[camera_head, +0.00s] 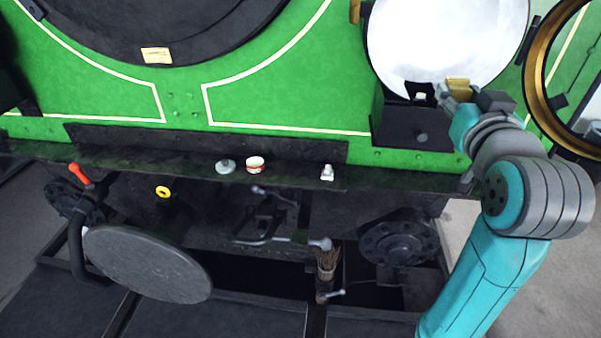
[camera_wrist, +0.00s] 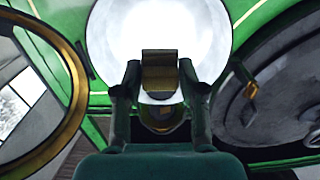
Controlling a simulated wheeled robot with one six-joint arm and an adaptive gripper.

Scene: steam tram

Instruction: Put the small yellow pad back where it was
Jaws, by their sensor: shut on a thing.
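The small yellow pad (camera_head: 458,84) is held in my gripper (camera_head: 451,93), in front of the lower part of a large round silvery reflector (camera_head: 445,35). In the wrist view the pad (camera_wrist: 160,72) shows as a brownish-yellow block between the two fingers of my gripper (camera_wrist: 159,78), which are shut on it. The bright reflector (camera_wrist: 190,35) lies behind it. Whether the pad touches anything beyond the fingers cannot be told.
A dark box (camera_head: 405,125) stands below the reflector. An open brass-rimmed glass door (camera_head: 535,75) is close on the right. A grey-green round thing (camera_head: 225,166), a red-and-white tin (camera_head: 255,163) and a small white object (camera_head: 327,173) stand on the dark ledge (camera_head: 290,177).

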